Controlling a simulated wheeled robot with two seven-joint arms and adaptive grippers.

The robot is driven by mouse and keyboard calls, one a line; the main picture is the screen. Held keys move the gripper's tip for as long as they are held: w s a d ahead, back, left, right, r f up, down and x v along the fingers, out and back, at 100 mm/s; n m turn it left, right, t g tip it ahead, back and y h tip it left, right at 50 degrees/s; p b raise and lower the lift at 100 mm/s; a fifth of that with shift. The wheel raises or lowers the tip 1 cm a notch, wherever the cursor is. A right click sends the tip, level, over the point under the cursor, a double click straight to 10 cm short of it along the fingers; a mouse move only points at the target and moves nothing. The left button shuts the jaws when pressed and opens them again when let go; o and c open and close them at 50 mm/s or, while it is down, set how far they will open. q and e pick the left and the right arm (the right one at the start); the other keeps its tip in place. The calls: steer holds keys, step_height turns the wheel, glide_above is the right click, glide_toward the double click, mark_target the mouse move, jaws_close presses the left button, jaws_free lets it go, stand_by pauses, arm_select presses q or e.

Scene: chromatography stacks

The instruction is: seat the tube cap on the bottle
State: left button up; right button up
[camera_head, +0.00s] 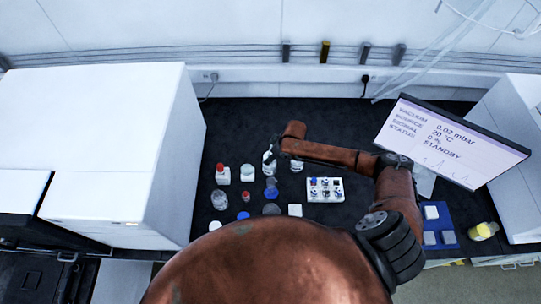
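My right arm reaches in from the right, and its gripper (272,152) is over the back of the group of small vessels. Its fingers are too small and hidden to tell whether they hold anything. A clear bottle (268,161) stands right at the gripper; I cannot tell whether they touch. Other bottles are a red-capped one (222,176), a white-topped one (247,174) and a clear one (296,165). Small disc-like pieces, blue (243,215) and white (215,225), lie at the front left; I cannot tell which is the tube cap. My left gripper is not in view.
A white rack (338,194) with several vials stands right of the bottles. A tilted monitor (487,150) and a blue mat (447,222) are further right. A large white instrument (140,140) bounds the left. The dark bench (240,125) is clear behind the bottles.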

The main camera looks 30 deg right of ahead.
steer(key=o, duration=1.2)
steer(key=shift+o, duration=0.4)
steer(key=o, duration=0.4)
step_height(320, 180, up, 7)
steer(key=p, duration=0.7)
steer(key=shift+r+p, duration=0.1)
steer(key=shift+p, duration=0.2)
steer(key=shift+s, duration=0.1)
